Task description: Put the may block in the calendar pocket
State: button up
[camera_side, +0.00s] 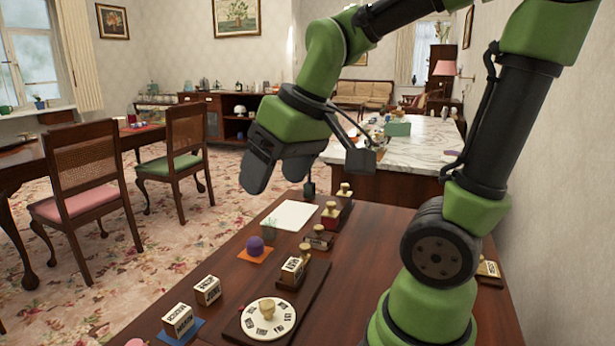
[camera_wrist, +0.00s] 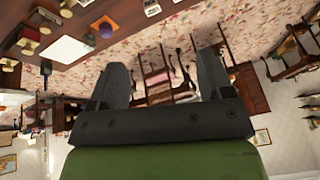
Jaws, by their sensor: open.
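Three lettered white blocks show on the dark table in the side view. One block (camera_side: 207,290) stands on bare wood, another (camera_side: 178,320) is on a blue mat, and a third (camera_side: 292,269) is at the far end of a dark wooden base (camera_side: 318,275). The lettering is too small to tell which is the may block. That base carries a round white dial (camera_side: 268,328) with a wooden knob and looks like the calendar; I cannot make out its pocket clearly. My gripper (camera_side: 276,172) is open, empty and high above the table's far side. Its spread fingers (camera_wrist: 162,62) show in the wrist view.
A purple knobbed object (camera_side: 255,245) sits on an orange mat. White paper (camera_side: 291,215) lies behind it. Several wooden-handled stamps (camera_side: 330,212) stand along the right. Chairs (camera_side: 85,200) and a marble-topped counter (camera_side: 420,150) are beyond the table. The air around my gripper is clear.

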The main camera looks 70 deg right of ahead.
jog(key=s+a+r+m+t+y, duration=0.1)
jog(key=s+a+t, duration=0.1)
jog(key=s+a, duration=0.2)
jog(key=shift+s+a+r+y, duration=0.3)
jog(key=shift+s+a, duration=0.05)
jog(key=shift+s, duration=0.8)
dwell(1.1)
